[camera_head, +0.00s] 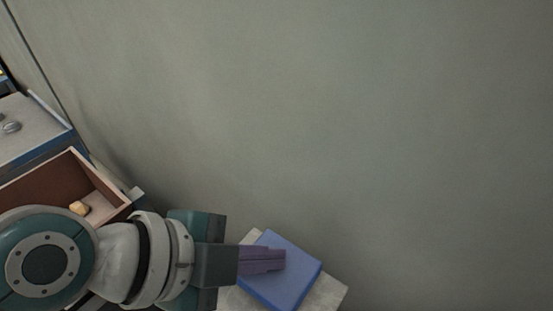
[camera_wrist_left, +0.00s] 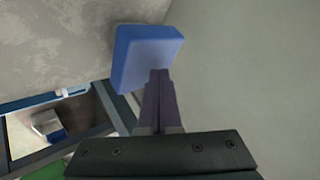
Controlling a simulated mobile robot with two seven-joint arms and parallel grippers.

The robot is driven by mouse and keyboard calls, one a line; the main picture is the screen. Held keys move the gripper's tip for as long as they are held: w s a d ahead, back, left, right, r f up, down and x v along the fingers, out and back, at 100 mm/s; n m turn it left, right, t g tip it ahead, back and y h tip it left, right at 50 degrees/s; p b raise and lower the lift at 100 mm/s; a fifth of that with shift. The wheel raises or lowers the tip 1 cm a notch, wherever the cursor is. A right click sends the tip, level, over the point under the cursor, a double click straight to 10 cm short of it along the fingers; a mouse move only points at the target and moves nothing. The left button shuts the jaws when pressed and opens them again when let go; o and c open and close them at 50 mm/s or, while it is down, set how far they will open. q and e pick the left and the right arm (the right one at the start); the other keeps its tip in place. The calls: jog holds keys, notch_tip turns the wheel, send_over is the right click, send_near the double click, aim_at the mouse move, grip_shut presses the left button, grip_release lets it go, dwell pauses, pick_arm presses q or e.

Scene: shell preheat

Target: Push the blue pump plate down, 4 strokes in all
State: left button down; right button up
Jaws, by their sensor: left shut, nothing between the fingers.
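The blue pump plate (camera_head: 295,272) is a flat blue square on top of a pale grey block (camera_head: 330,293) at the bottom of the head view. My left gripper (camera_head: 283,259) comes in from the left, shut and empty, with its purple fingers over the plate's left part. In the left wrist view the blue plate (camera_wrist_left: 148,52) shows just beyond the fingertips (camera_wrist_left: 160,75). The fingertips overlap the plate's edge there; I cannot tell whether they touch it. How far down the plate sits is not clear. My right gripper is not in view.
An open brown box (camera_head: 85,170) with a small tan item (camera_head: 79,208) stands at the left, partly behind my left arm. A grey surface with a blue edge (camera_head: 30,135) lies behind it. A plain grey expanse (camera_head: 360,120) fills the rest of the head view.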

pick_arm(q)
jog(key=shift+f+b, duration=1.2)
jog(key=shift+f, duration=0.2)
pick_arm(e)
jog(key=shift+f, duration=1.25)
pick_arm(q)
jog(key=shift+r, duration=0.1)
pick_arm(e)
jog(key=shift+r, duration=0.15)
pick_arm(q)
jog(key=shift+r+p, duration=1.95)
jog(key=shift+r, duration=0.1)
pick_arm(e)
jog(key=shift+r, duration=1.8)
pick_arm(q)
jog(key=shift+r, duration=0.1)
notch_tip(320, 180, up, 5)
jog(key=p, duration=0.4)
jog(key=shift+p, duration=0.35)
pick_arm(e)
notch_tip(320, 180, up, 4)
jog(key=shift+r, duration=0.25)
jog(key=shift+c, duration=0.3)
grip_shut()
